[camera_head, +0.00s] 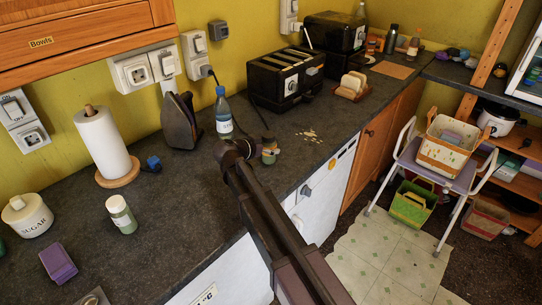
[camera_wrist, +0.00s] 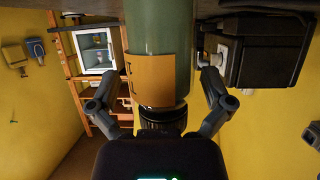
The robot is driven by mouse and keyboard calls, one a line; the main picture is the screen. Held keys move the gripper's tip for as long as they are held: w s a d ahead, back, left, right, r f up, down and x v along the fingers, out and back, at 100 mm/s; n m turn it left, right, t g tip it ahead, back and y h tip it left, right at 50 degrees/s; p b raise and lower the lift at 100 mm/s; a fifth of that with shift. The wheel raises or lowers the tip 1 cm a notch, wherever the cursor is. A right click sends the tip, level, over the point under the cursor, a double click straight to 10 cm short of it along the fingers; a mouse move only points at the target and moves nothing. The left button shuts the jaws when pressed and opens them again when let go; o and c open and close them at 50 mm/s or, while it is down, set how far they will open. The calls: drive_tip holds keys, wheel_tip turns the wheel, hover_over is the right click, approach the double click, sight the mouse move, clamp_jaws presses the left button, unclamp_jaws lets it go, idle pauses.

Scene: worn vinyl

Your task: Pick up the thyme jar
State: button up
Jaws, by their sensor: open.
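A greenish jar with an orange label and a dark lid (camera_wrist: 158,75) stands between the two fingers of my gripper (camera_wrist: 158,88) in the wrist view, which looks upside down. The lettering on its label is too unclear to read as thyme. The same jar (camera_head: 269,153) shows in the head view on the dark counter, partly hidden by my gripper (camera_head: 250,149). The fingers are open, one on each side of the jar, with visible gaps. A second jar, white-capped with green contents (camera_head: 122,214), stands apart at the left.
A blue bottle (camera_head: 223,113) and a dark iron (camera_head: 181,122) stand just behind my gripper. A black toaster (camera_head: 286,77) is farther back, with crumbs (camera_head: 309,136) on the counter before it. A paper towel roll (camera_head: 103,143) and sugar pot (camera_head: 27,215) stand left. The left counter has free room.

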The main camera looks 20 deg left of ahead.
sight(268, 137)
drive_tip(key=c, duration=1.1)
drive_tip(key=shift+r, duration=0.15)
drive_tip(key=shift+c, duration=0.2)
wheel_tip(268, 137, up, 3)
drive_tip(key=p, duration=0.3)
drive_tip(key=shift+r, duration=0.15)
drive_tip(key=s+d+p, duration=0.1)
drive_tip(key=s+d, duration=0.2)
drive_tip(key=s, duration=0.4)
drive_tip(key=s+d+r+p, duration=0.1)
drive_tip(key=s+d, duration=0.2)
drive_tip(key=s, duration=0.4)
drive_tip(key=shift+s+d+r, duration=0.15)
drive_tip(key=shift+s+r, duration=0.1)
drive_tip(key=shift+s, duration=0.15)
